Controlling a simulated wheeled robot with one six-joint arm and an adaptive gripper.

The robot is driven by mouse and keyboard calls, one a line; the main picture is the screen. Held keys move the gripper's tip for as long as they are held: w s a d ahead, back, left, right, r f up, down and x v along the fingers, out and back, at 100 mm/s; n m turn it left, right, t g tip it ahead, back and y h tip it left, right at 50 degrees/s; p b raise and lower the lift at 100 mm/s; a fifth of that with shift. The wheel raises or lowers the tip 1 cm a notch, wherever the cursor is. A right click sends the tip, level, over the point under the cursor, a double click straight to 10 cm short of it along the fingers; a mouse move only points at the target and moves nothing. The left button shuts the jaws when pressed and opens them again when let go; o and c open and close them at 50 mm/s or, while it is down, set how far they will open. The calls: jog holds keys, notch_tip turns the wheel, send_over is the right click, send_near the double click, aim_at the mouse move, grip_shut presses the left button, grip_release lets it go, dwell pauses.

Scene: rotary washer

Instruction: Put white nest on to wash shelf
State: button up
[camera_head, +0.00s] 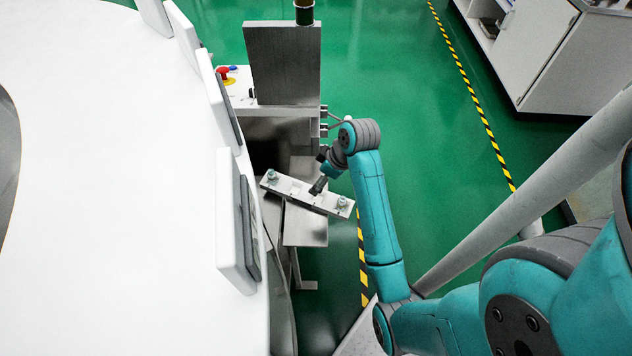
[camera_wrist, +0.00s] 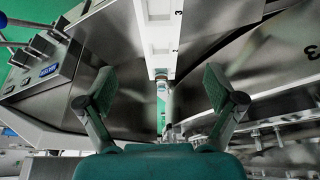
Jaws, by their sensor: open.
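The white nest (camera_head: 298,192) is a long white bar with a small round metal post near each end. In the head view it lies slantwise over the steel shelf (camera_head: 305,232) of the washer. In the wrist view the white nest (camera_wrist: 160,38) runs away from me, marked "3", with a metal post at its near end. My gripper (camera_head: 319,187) is over the nest in the head view. In the wrist view my gripper (camera_wrist: 158,84) is open, with one finger on each side of the nest's line and a gap to both. Whether the nest rests fully on the shelf is unclear.
A steel washer cabinet (camera_head: 282,65) stands behind the shelf, with a red button (camera_head: 222,71) at its left. A large white round housing (camera_head: 120,180) with several panels fills the left.

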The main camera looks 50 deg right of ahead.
jog(key=shift+s+r, duration=0.15)
jog(key=shift+r, duration=0.2)
jog(key=s+a+f, duration=0.1)
jog(key=a+f, duration=0.1)
jog(key=a, duration=0.1)
jog(key=s+a+f+m+t+h, duration=0.1)
jog(key=a+f, duration=0.1)
jog(key=a, duration=0.1)
jog(key=s+a+f+t, duration=0.1)
jog(key=s+a+f, duration=0.1)
jog(key=a, duration=0.1)
jog(key=shift+a+f+m, duration=0.15)
jog(key=shift+f+m, duration=0.25)
jog(key=s+a+r+m+t+h, duration=0.1)
jog(key=s+a+r+t, duration=0.2)
jog(key=s+a, duration=0.4)
jog(key=s+a+r+m+t+h, duration=0.1)
jog(key=s+a+r+t, duration=0.2)
jog(key=s, duration=0.7)
jog(key=s+a+r+t+y, duration=0.1)
jog(key=s+a+r+t, duration=0.1)
jog(key=s+a+r, duration=0.2)
jog(key=s+r, duration=0.3)
jog(key=r, duration=0.3)
jog(key=shift+r+n+y, duration=0.3)
jog(key=shift+r+y, duration=0.05)
jog(key=shift+y, duration=0.05)
jog(key=shift+s, duration=0.1)
